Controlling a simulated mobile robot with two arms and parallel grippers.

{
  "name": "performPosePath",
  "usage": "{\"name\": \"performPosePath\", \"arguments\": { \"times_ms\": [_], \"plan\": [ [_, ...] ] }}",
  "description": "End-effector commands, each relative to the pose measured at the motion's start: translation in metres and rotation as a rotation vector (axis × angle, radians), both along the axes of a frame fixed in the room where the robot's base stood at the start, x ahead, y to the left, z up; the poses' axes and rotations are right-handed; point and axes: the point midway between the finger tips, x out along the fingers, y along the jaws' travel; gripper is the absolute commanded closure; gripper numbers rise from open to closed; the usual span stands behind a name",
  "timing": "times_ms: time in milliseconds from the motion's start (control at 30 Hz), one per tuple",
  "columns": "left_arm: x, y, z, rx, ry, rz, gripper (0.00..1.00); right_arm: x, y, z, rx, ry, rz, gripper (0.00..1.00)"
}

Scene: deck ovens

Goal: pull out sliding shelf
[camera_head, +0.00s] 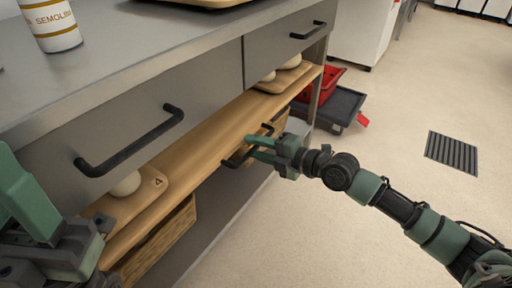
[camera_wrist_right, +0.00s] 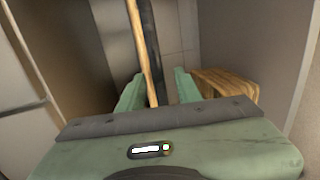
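A long wooden shelf (camera_head: 205,140) runs under the grey drawers of the counter. Black handles sit at its front edge; one handle (camera_head: 237,160) is beside the right gripper's fingertips. My right gripper (camera_head: 257,148) is at the shelf's front edge with its fingers apart. In the right wrist view, a wooden edge (camera_wrist_right: 145,60) and a dark bar (camera_wrist_right: 150,40) show between the two green fingers (camera_wrist_right: 158,92). I cannot tell whether the fingers touch either. My left gripper (camera_head: 25,195) is at the lower left, partly cut off; its opening is unclear.
Grey drawers with black handles (camera_head: 130,145) are above the shelf. Dough balls on boards (camera_head: 285,78) lie on it. A wooden box (camera_head: 165,240) is below. A semolina tin (camera_head: 50,25) stands on the counter.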

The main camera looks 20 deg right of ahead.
Motion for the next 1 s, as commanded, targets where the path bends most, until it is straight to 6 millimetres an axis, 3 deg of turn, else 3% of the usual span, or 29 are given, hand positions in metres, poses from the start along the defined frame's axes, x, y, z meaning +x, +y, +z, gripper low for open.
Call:
{"name": "performPosePath", "arguments": {
  "times_ms": [133,267,1000],
  "plan": [
    [0.0001,0.0000,0.0002,0.000,0.000,0.000,0.64,-0.0002,-0.0001,0.0000,0.000,0.000,0.000,0.66],
    [0.0002,-0.0001,0.0002,0.000,0.001,0.000,0.64,-0.0002,-0.0002,0.0001,0.000,0.000,0.000,1.00],
    [0.0002,0.0001,0.0003,-0.001,0.001,0.000,0.64,-0.0006,-0.0001,-0.0005,0.000,0.001,0.000,1.00]
  ]
}}
